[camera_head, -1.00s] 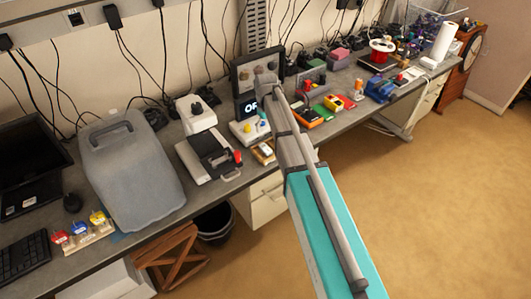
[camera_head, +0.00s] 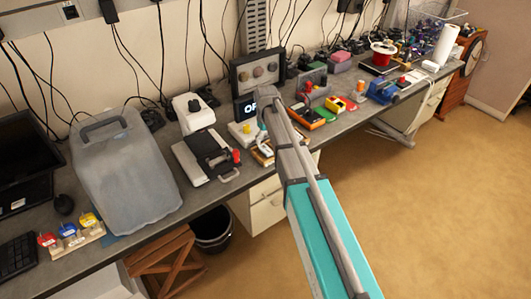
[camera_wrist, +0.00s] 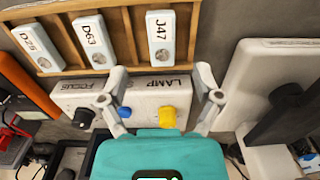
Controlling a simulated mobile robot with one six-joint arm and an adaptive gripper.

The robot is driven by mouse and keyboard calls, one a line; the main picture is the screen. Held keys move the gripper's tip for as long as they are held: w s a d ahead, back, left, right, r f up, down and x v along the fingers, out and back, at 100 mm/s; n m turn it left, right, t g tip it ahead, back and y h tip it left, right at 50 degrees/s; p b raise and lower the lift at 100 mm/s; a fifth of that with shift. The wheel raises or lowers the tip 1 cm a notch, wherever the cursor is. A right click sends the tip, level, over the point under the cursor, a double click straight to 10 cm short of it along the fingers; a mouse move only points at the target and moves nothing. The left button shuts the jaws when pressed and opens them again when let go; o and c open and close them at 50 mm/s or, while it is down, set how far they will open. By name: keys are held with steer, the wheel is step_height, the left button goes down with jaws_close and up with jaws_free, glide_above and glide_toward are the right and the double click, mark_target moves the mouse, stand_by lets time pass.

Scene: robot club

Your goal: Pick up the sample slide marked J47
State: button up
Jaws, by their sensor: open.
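The sample slide marked J47 (camera_wrist: 160,38) is white with a round grey spot. It stands in the right part of a wooden rack (camera_wrist: 135,33) at the top of the wrist view. Slides marked D63 (camera_wrist: 94,42) and one that seems to read Q25 (camera_wrist: 36,47) are to its left in the same rack. My gripper (camera_wrist: 161,76) is open and empty, its fingertips on either side of J47's column in the picture but below the slide. In the head view my arm partly covers the rack (camera_head: 262,157), and its slide marks are too small to read.
A white box (camera_wrist: 85,97) with FOCUS and LAMP labels and blue and yellow knobs lies beside the rack, under my fingers in the picture. Coloured devices crowd the right.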

mark_target(266, 149)
stand_by(0.3)
steer(key=shift+a+f+b, duration=0.15)
steer(key=shift+f+b, duration=2.45)
steer(key=shift+c, duration=0.3)
jaws_close()
